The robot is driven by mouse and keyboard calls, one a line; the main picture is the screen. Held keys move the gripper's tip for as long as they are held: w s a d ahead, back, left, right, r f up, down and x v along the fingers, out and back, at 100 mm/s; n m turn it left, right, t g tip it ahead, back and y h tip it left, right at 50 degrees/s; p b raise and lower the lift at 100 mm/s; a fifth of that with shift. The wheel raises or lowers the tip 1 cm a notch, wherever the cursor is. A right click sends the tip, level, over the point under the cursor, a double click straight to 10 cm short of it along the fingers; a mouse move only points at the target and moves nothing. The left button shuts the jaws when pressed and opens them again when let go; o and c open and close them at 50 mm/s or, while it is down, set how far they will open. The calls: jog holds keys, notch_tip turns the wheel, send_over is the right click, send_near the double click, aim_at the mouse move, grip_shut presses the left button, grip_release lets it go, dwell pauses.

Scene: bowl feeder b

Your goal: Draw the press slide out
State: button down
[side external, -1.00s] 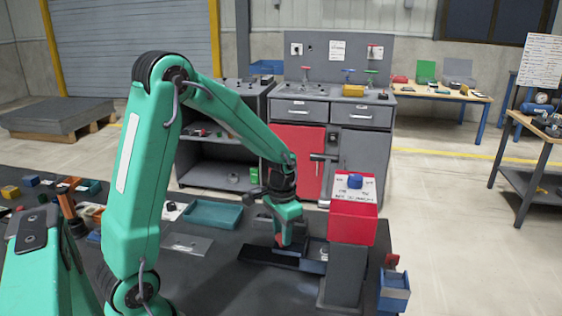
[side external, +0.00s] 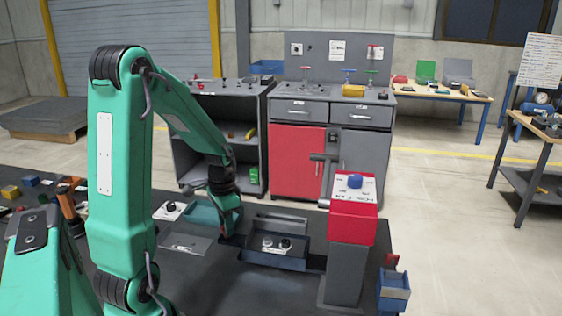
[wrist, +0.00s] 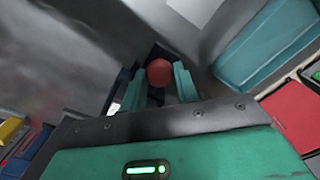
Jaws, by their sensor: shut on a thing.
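The press (side external: 346,262) stands on the right of the dark bench, a grey column with a red head and a blue button on top. The dark blue slide (side external: 262,262) lies to the left of the press, clear of its column in this view. Round pale and dark parts (side external: 276,244) sit in the slide. My gripper (side external: 229,236) is at the slide's left end. In the wrist view, its two teal fingers are shut on a red round knob (wrist: 158,72). The knob is hidden in the side view.
A teal tray (side external: 203,212) stands behind my gripper, and a flat grey plate (side external: 185,243) lies to its left. A small blue bin (side external: 393,291) is at the front right beside the press. Bench space in front of the slide is clear.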

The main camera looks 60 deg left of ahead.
jog(key=shift+s+a, duration=0.85)
jog(key=shift+s, duration=0.05)
jog(key=c, duration=1.1)
grip_release()
jog(key=shift+o, duration=0.2)
jog(key=shift+w+r, duration=0.1)
jog(key=shift+r, duration=0.05)
notch_tip(320, 180, up, 8)
jog(key=shift+f, duration=0.2)
jog(key=s+d+r+t, duration=0.1)
jog(key=d+r, duration=0.3)
jog(key=d, duration=0.7)
jog(key=s+d+r+t, duration=0.1)
jog(key=d+r+t, duration=0.3)
jog(key=d, duration=0.7)
jog(key=shift+d+r+t, duration=0.15)
jog(key=shift+r+t, duration=0.15)
jog(key=shift+r, duration=0.2)
